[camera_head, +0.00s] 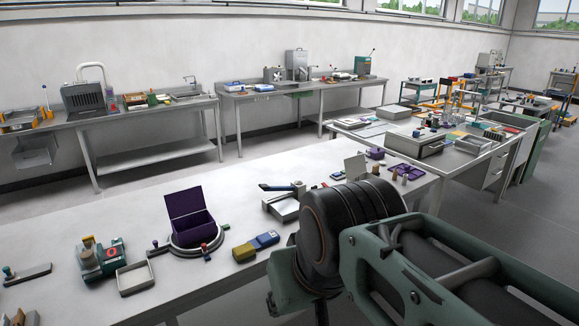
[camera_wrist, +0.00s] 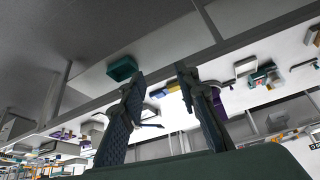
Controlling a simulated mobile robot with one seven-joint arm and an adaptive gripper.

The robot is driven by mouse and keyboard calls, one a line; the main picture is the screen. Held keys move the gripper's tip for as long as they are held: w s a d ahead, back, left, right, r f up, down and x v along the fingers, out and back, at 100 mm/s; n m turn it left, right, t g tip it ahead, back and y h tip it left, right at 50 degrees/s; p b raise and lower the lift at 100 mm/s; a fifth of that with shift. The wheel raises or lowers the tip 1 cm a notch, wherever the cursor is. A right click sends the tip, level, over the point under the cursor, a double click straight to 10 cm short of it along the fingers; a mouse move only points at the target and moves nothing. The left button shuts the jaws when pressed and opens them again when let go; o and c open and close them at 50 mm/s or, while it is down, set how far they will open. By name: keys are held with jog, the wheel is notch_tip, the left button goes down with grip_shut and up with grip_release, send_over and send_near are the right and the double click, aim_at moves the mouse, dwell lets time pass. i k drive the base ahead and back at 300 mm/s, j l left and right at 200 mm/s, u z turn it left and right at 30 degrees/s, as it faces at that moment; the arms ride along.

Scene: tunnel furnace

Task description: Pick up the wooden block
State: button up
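I cannot single out the wooden block with certainty. Small tan, wood-coloured pieces show in the head view: one on the green device (camera_head: 103,262) at the left of the near table (camera_head: 240,190), and one at the bottom left corner (camera_head: 18,318). My gripper (camera_wrist: 160,76) shows in the wrist view with its two dark fingers spread apart and nothing between them. The near table lies beyond the fingers in that tilted view. In the head view my arm fills the lower right, and the gripper's fingers cannot be made out.
The near table holds an open purple box (camera_head: 190,217), a small grey tray (camera_head: 134,277), blue and yellow boxes (camera_head: 255,246) and a grey device (camera_head: 284,204). Its middle left surface is clear. Other benches stand behind. A green bin (camera_wrist: 122,68) shows in the wrist view.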

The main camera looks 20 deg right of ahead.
aim_at(375, 171)
jog(key=z, duration=1.15)
